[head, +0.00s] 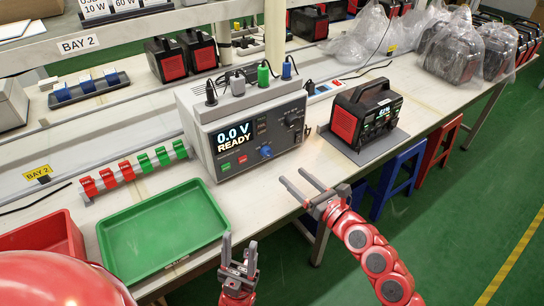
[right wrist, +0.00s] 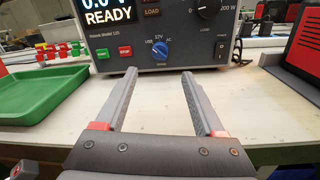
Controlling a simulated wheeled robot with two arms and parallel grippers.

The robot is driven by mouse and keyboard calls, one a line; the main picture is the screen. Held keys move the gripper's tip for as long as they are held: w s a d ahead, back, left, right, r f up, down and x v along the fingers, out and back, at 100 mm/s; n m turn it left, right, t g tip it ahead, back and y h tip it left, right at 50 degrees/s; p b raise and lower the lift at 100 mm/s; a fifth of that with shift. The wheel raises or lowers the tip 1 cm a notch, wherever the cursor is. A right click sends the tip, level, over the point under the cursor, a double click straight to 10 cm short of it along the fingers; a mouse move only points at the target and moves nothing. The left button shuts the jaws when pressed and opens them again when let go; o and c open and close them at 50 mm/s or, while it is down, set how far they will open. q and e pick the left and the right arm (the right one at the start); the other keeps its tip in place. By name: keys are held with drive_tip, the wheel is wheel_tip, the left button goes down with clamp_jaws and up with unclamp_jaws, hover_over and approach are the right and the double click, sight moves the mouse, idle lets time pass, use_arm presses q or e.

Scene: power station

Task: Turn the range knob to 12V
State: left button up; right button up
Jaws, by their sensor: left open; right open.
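The grey test unit (head: 243,125) stands on the bench, its display reading "0.0 V READY". Its blue range knob (head: 265,152) is low on the front panel; in the right wrist view the knob (right wrist: 160,50) has the labels USB, 12V and AC around it. I cannot tell for sure which label its pointer is on. My right gripper (head: 295,185) is open and empty, in front of the panel and apart from the knob; in the right wrist view the knob shows between its fingers (right wrist: 160,90). My left gripper (head: 238,250) is open and empty at the bench's front edge, right of the green tray.
The green tray (head: 115,235) and a red bin (head: 65,232) are at the left. A black and red power station (head: 345,122) sits on a grey mat right of the unit. Red and green clips (head: 125,170) line the bench behind the tray. The bench before the panel is clear.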

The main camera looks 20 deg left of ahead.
sight(271, 156)
drive_tip(key=x, duration=1.1)
drive_tip(key=shift+d+f+b, duration=0.1)
drive_tip(key=shift+b, duration=0.25)
clamp_jaws()
